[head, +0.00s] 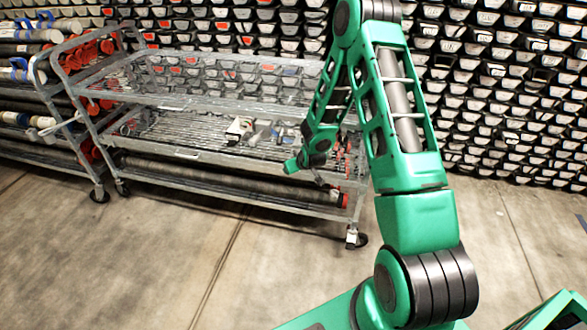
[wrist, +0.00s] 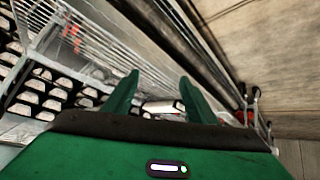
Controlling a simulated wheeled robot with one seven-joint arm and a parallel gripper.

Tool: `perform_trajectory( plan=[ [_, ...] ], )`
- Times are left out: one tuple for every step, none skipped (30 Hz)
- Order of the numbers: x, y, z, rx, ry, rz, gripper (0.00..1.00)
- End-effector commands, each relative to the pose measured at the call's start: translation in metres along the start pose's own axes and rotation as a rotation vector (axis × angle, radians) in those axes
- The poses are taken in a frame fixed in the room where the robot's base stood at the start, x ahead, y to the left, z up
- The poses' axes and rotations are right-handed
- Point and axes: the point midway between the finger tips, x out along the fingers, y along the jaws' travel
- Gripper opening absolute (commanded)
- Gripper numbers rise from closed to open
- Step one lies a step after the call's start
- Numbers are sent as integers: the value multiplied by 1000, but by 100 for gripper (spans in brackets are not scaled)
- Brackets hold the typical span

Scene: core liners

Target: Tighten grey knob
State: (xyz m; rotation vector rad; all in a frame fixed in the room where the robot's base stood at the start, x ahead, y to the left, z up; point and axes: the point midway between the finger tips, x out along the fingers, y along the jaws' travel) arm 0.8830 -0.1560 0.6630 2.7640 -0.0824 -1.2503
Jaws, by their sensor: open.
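My gripper (head: 293,166) is at the right end of the metal cart (head: 190,156), level with its middle shelf. In the wrist view my gripper (wrist: 159,78) has two green fingers standing apart with nothing clasped between them. A small pale grey piece (wrist: 162,107) shows beyond and between the fingers; I cannot tell whether it is the grey knob. In the head view, small white and grey items (head: 240,127) lie on the middle shelf left of my gripper. No grey knob can be made out for sure.
Racks of core trays (head: 510,90) fill the back wall. A second rack with long tubes (head: 30,100) stands at the far left. The cart's lower shelf holds long dark tubes (head: 230,178). The concrete floor (head: 130,260) in front is clear.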

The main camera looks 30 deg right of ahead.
Motion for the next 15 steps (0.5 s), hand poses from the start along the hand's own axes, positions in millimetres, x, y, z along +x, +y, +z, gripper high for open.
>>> perform_trajectory(
  plan=[
    [-1,1,0,1,-1,1,52],
    [-1,2,0,1,-2,2,52],
    [-1,2,0,2,-2,2,52],
    [-1,3,0,2,-2,2,52],
    [-1,3,0,2,-2,2,52],
    [-1,3,1,3,-2,3,52],
    [-1,4,1,3,-2,3,52],
    [-1,4,1,3,-2,3,52],
    [-1,4,1,4,-2,3,52],
    [0,5,2,7,-1,4,52],
    [1,5,3,12,0,5,52],
    [4,7,5,24,6,7,52],
    [7,8,8,39,11,10,52],
    [10,11,12,60,18,13,52],
    [17,15,18,92,33,20,52]
  ],
)
